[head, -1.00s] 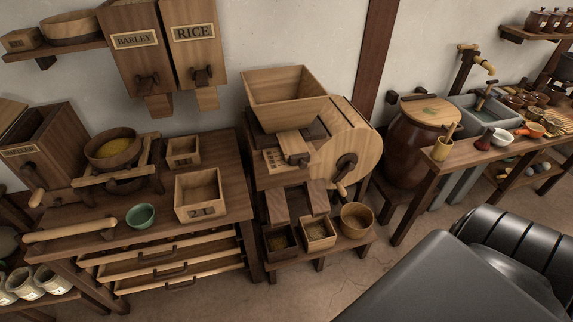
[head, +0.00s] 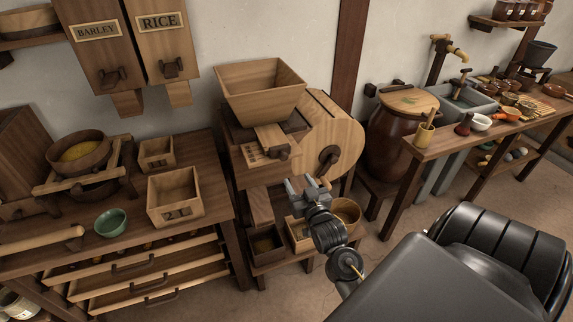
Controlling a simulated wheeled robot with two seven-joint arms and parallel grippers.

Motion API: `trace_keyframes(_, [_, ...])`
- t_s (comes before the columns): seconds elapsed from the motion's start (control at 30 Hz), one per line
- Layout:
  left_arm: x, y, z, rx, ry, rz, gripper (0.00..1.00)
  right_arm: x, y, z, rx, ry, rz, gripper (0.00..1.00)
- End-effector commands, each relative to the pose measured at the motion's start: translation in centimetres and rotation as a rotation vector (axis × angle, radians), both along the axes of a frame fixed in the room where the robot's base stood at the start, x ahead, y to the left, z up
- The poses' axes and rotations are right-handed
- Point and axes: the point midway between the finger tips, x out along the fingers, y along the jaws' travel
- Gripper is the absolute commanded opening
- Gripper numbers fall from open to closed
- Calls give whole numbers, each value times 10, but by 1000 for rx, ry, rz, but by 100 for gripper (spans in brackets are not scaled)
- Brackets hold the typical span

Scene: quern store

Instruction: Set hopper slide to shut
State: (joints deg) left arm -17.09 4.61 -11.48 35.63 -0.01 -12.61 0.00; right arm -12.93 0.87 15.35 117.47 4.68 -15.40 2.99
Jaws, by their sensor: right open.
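The hopper (head: 261,92) is a wide wooden funnel on top of a wooden machine with a round drum (head: 340,140). The hopper slide (head: 268,136) is a pale wooden bar sticking out at the front below the hopper, with a dark block (head: 280,152) at its outer end. A pale plate with small dark marks (head: 252,152) lies just left of the slide. I cannot read the marks. My right gripper (head: 306,184) is open and empty, in front of the machine, below and right of the slide and apart from it. My left gripper does not show.
A dark crank (head: 328,160) sits on the drum's face, near my right gripper. Small wooden boxes (head: 265,244) and a round tub (head: 346,212) stand below the machine. A table with a green bowl (head: 110,222) and an open box (head: 175,197) is at left.

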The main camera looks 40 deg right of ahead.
Motion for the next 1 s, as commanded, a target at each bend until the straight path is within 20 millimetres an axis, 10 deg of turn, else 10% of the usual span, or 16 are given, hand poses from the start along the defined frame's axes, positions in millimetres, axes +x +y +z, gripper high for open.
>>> trace_keyframes(1.0, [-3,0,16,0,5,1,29,102,-35,0,0,1,1,51])
